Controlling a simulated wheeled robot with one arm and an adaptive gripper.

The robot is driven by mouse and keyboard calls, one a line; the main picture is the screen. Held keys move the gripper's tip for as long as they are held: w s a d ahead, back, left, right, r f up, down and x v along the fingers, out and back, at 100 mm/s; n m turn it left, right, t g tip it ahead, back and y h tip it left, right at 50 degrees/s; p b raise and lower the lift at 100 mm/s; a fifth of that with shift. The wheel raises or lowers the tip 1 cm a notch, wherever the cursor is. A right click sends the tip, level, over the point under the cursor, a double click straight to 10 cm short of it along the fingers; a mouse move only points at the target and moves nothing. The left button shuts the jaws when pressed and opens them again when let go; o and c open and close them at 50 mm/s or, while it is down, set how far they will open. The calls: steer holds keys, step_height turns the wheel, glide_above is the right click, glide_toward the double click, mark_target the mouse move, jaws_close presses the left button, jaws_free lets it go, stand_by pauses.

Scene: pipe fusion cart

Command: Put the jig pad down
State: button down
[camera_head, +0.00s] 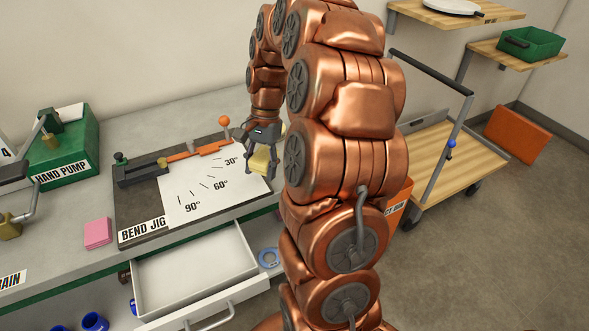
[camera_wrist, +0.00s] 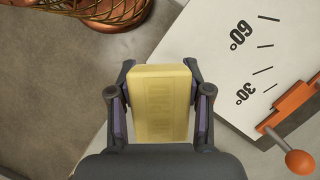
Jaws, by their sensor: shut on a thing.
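The jig pad, a pale yellow block (camera_wrist: 160,105), is between the two fingers of my gripper (camera_wrist: 160,78) in the wrist view. In the head view my gripper (camera_head: 259,168) hangs near the right end of the bend jig, with the yellow pad (camera_head: 261,157) partly hidden by the fingers. The bend jig (camera_head: 142,215) is a dark board with a white angle sheet (camera_head: 212,192) marked 30°, 60° and 90°. An orange lever (camera_head: 195,152) with a round knob lies across its back. I cannot tell the pad's height above the surface below.
An open, empty-looking drawer (camera_head: 192,272) juts out below the jig. A pink block (camera_head: 97,233) lies left of the jig, near the green hand pump (camera_head: 62,150). A wooden-decked cart (camera_head: 445,160) stands at the right. Bare bench shows behind the jig.

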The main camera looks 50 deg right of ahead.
steer(key=s+d+m+t+b, duration=0.2)
steer(key=s+m+b, duration=0.1)
steer(key=s+m, duration=0.6)
steer(key=shift+n, duration=0.7)
steer(key=w+d+p, duration=0.1)
steer(key=w+d, duration=0.2)
steer(key=w+d+f+p, duration=0.1)
steer(key=w+d, duration=0.2)
steer(key=w, duration=0.1)
steer(key=w+d+f+p, duration=0.1)
steer(key=w+d+p, duration=0.1)
steer(key=w+d, duration=0.2)
steer(key=shift+w, duration=0.1)
steer(key=shift+f+p, duration=0.8)
steer(key=shift+f, duration=0.95)
steer(key=shift+f+b, duration=0.35)
steer(key=shift+f, duration=0.25)
steer(key=c, duration=0.5)
jaws_free()
